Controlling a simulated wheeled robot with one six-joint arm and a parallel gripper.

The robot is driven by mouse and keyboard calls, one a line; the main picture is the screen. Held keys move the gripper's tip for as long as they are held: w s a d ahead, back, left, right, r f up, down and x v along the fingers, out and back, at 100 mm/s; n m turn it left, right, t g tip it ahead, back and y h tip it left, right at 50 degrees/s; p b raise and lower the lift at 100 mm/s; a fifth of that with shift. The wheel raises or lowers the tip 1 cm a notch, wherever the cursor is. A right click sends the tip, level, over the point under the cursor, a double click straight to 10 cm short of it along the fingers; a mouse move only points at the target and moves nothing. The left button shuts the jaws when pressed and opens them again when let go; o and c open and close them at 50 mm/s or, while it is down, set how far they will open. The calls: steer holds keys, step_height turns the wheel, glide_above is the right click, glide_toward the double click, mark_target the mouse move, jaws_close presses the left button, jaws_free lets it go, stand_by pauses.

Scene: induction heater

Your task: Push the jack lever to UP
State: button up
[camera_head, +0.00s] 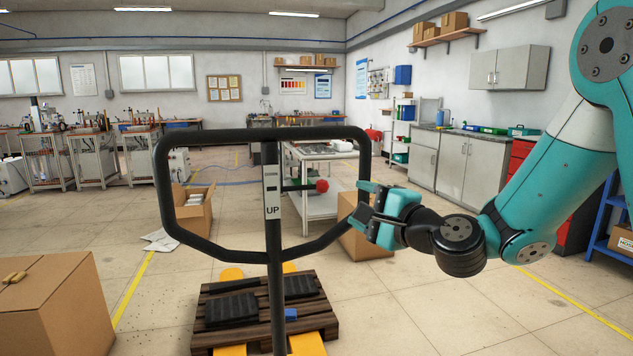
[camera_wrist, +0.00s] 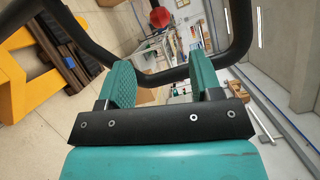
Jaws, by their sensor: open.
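The plate reads UP below the rod. The red knob also shows at the top of the wrist view (camera_wrist: 159,17). My gripper (camera_head: 362,203) is open and empty, right of the knob and apart from it, by the right side of the black handle loop (camera_head: 362,155). In the wrist view the loop's tube crosses at the fingertips (camera_wrist: 162,72); I cannot tell whether they touch it.
The handle loop surrounds the lever. A dark wooden pallet (camera_head: 215,335) sits on yellow forks (camera_head: 305,345) below. Cardboard boxes (camera_head: 60,310) stand on the floor at left, and another (camera_head: 365,240) behind the loop. A metal cart (camera_head: 320,205) stands behind. Floor at front right is clear.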

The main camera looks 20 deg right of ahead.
mark_target(327, 187)
steer(key=p+x, duration=0.3)
steer(key=x, duration=0.3)
steer(key=p+x, duration=0.2)
steer(key=x, duration=0.4)
steer(key=shift+w+a+r+p, duration=0.2)
steer(key=shift+r+p, duration=0.05)
steer(key=shift+p, duration=0.15)
steer(key=shift+w+a+f, duration=0.1)
steer(key=shift+w+a, duration=0.15)
steer(key=shift+w, duration=0.4)
steer(key=shift+c, duration=0.4)
